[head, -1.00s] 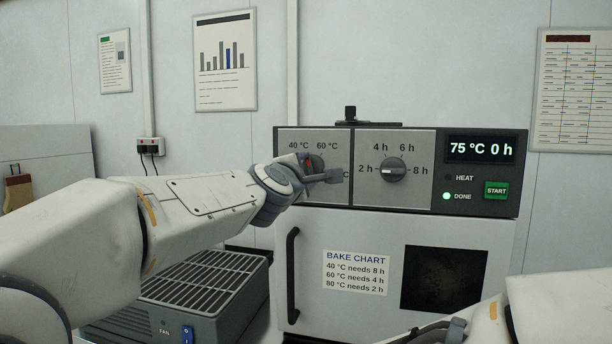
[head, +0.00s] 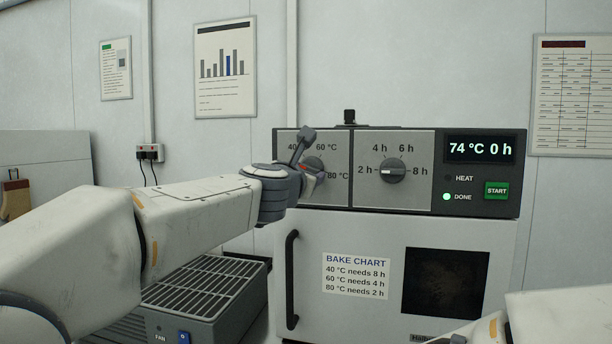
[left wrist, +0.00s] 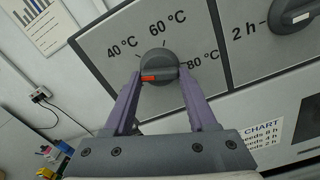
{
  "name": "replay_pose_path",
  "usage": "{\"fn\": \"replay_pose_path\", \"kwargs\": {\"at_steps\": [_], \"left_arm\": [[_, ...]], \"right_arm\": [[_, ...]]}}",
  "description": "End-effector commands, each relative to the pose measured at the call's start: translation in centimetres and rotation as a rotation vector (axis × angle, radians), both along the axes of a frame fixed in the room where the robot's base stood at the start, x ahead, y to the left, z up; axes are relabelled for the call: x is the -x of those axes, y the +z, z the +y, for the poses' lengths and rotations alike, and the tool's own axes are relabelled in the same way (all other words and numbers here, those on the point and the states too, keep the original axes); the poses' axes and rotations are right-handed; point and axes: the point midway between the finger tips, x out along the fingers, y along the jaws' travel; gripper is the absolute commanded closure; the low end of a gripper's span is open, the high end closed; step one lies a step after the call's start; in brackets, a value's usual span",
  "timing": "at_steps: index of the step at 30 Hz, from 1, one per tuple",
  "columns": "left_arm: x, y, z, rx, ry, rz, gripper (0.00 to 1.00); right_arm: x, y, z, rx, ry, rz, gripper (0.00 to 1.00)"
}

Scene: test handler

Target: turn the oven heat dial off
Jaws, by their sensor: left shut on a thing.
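The oven's heat dial (head: 315,163) is a round dark grey knob with a red mark, on the left panel of the oven front. In the left wrist view the dial (left wrist: 158,64) sits between the fingers of my left gripper (left wrist: 159,75). The gripper is shut on it, one finger on each side. The red mark faces the left finger, below the 40 °C label. 60 °C and 80 °C labels also show; any off label is hidden. In the head view my left gripper (head: 311,158) covers part of the dial.
The time dial (head: 392,170) is just right of the heat dial. The display (head: 480,149) reads 74 °C 0 h; the DONE light is green and HEAT is dark. The oven door handle (head: 292,280) and a grated fan unit (head: 205,300) are below.

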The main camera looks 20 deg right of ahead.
Motion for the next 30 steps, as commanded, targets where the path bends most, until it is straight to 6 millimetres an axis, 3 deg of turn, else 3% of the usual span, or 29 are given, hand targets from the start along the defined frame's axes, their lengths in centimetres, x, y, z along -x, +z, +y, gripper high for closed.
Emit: {"fn": "replay_pose_path", "kwargs": {"at_steps": [15,30], "left_arm": [[0.08,-0.33,-0.22,0.367,0.000,0.253,0.98],[0.13,-0.29,-0.31,0.517,0.000,0.354,0.98]], "right_arm": [[0.00,-0.90,0.00,0.000,0.000,0.000,0.12],[-0.01,-1.17,0.00,0.000,0.000,0.000,0.12]]}}
